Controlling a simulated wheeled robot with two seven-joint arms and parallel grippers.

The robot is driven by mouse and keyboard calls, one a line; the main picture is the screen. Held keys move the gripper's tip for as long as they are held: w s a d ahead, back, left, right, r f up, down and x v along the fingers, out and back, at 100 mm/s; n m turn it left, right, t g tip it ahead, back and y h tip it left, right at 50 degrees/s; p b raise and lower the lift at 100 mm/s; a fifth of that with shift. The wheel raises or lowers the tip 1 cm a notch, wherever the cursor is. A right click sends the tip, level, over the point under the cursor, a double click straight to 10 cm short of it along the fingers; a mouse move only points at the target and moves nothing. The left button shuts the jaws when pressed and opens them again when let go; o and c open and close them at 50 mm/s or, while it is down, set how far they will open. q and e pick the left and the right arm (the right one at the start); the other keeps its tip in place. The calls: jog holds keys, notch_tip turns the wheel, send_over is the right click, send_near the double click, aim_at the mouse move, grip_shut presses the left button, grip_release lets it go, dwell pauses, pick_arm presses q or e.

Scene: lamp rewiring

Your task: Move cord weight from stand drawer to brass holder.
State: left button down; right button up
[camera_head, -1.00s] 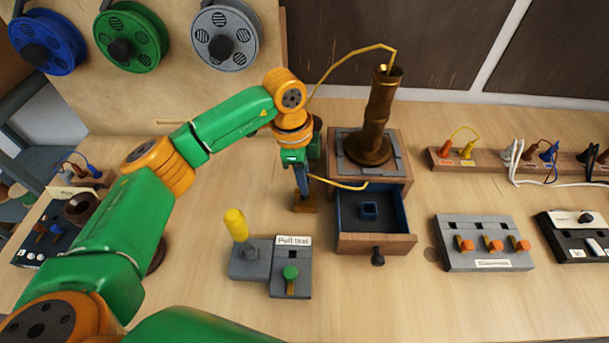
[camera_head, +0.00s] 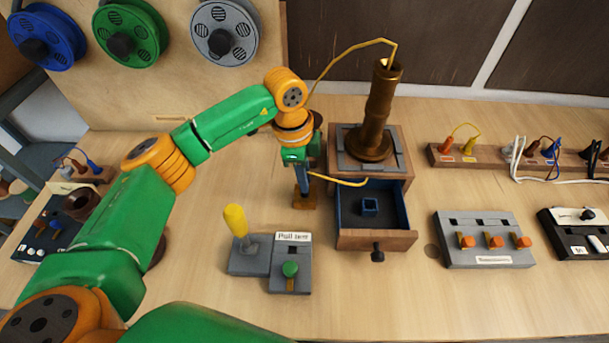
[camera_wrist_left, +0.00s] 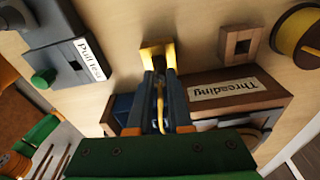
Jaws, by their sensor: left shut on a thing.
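My left gripper (camera_head: 304,190) points down at the small brass holder (camera_head: 304,203), left of the lamp stand. Its fingers are shut at the end of the yellow cord (camera_head: 345,183), on what appears to be the cord weight, which the fingers hide. In the left wrist view, the fingers (camera_wrist_left: 163,78) reach the brass holder (camera_wrist_left: 157,52), with the cord running between them. I cannot tell how deep the weight sits in the holder. The stand drawer (camera_head: 376,240) is open; the blue square socket (camera_head: 369,207) inside looks empty. My right gripper is not in view.
The brass lamp column (camera_head: 377,115) stands on the wooden stand (camera_head: 408,165). The pull test block (camera_head: 290,270) and a yellow-handled lever (camera_head: 237,222) are in front left. A grey switch panel (camera_head: 485,240) is at right. Bare table lies left of the holder.

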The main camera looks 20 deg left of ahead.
pick_arm(q)
jog(key=shift+f+b, duration=0.4)
jog(key=shift+f, duration=0.15)
dwell(0.4)
jog(key=c, duration=0.8)
grip_release()
jog(key=shift+o, duration=0.2)
